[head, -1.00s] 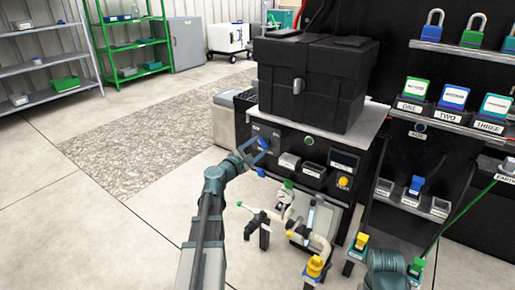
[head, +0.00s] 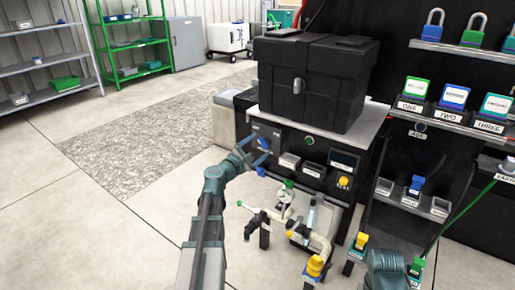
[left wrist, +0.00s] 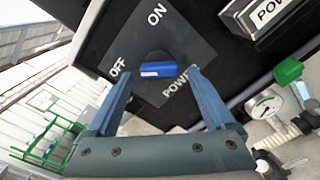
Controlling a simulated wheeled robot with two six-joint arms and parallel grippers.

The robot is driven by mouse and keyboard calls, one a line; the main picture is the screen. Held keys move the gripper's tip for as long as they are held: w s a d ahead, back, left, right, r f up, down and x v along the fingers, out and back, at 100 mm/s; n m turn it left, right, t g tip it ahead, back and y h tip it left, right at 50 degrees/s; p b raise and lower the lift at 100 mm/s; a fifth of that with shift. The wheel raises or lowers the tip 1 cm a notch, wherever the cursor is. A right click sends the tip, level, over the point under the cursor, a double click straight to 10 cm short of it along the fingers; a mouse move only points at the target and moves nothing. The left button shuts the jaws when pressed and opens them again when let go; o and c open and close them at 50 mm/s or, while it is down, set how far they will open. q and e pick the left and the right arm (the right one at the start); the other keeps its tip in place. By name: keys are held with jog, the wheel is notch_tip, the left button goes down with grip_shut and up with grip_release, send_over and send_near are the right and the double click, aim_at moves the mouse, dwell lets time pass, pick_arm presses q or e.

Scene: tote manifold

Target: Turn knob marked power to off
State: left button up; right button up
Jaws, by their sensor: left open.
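The power knob has a blue grip (left wrist: 163,69) on a dark grey plate (left wrist: 190,45) marked ON, OFF and POWER in the left wrist view. It also shows as a small blue grip (head: 263,143) on the black panel in the head view. My left gripper (left wrist: 158,83) is open, its two blue fingers pointing at the plate. The fingertips lie to either side of the grip in the picture; I cannot tell whether they touch it. In the head view my left gripper (head: 258,156) is at the panel's left part. Which mark the knob points to is unclear.
A black case (head: 315,80) sits on top of the panel unit. A green button (head: 309,142) and a yellow knob (head: 343,181) are further right on the panel. Pale pipes with a yellow valve (head: 315,266) stand below. Open floor (head: 100,220) lies to the left.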

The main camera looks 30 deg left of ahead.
pick_arm(q)
jog(key=s+a, duration=0.1)
jog(key=s, duration=1.2)
jog(key=shift+s, duration=0.4)
jog(key=d+f+m+g+h, duration=0.25)
jog(key=d+f+m, duration=0.2)
jog(key=d, duration=0.45)
jog(key=w+d+f+m+g+h+p, duration=0.1)
jog(key=d+f+m+g+h, duration=0.25)
jog(key=d, duration=0.55)
jog(key=d+f+m+g, duration=0.3)
jog(key=d+m+g, duration=0.1)
jog(key=d+m, duration=0.4)
jog(key=s+d+f+m+g+y+p, duration=0.1)
jog(key=s+d+f+m+g+y, duration=0.3)
jog(key=s+d+m, duration=0.25)
jog(key=s+d+f+m+g+y+p, duration=0.1)
jog(key=s+d+f+m+g+y, duration=0.4)
jog(key=s+m, duration=0.3)
notch_tip(320, 180, up, 39)
jog(key=d+p, duration=0.1)
jog(key=p, duration=3.7)
jog(key=shift+w+t+h, duration=0.25)
jog(key=shift+t+h, duration=0.05)
jog(key=shift+t, duration=0.1)
jog(key=shift+n, duration=0.25)
